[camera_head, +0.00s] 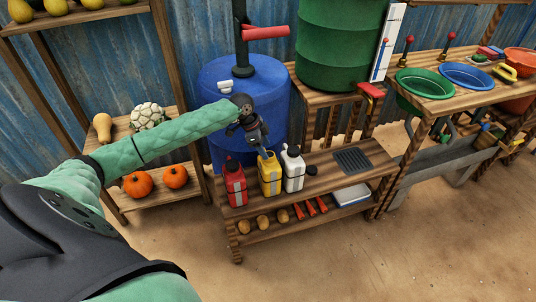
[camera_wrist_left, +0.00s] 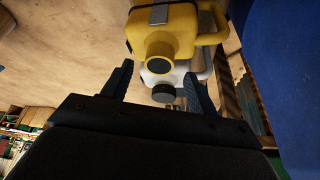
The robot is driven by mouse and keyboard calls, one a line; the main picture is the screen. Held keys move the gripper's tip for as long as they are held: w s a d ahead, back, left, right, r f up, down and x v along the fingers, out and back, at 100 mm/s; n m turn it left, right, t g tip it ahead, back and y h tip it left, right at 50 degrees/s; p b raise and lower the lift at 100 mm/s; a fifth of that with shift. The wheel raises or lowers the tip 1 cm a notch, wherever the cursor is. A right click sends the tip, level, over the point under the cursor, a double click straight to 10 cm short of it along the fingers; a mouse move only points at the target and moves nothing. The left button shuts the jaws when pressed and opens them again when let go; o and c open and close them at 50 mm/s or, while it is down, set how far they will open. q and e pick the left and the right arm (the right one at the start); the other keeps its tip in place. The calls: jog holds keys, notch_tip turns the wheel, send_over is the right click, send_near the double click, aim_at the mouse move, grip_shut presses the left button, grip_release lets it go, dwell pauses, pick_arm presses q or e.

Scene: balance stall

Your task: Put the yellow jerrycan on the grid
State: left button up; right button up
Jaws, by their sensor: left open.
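The yellow jerrycan (camera_head: 270,177) stands upright on the wooden bench, between a red jerrycan (camera_head: 235,186) and a white jerrycan (camera_head: 293,171). The dark grid (camera_head: 353,160) lies on the same bench top, to the right of the white jerrycan. My left gripper (camera_head: 262,150) is open above the yellow jerrycan's top. In the left wrist view the yellow jerrycan (camera_wrist_left: 168,32) shows its dark spout opening just beyond the fingers (camera_wrist_left: 158,86), with the white jerrycan behind it. I cannot tell whether the fingers touch it. My right gripper is not in view.
A large blue barrel (camera_head: 218,85) with a pump and red handle stands behind the bench. A green drum (camera_head: 338,45) stands behind the grid. The lower shelf holds potatoes (camera_head: 263,222), carrots and a white box. A table with green and blue bowls stands at right.

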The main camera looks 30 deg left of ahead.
pick_arm(q)
jog(key=v, duration=0.7)
jog(key=shift+r, duration=0.15)
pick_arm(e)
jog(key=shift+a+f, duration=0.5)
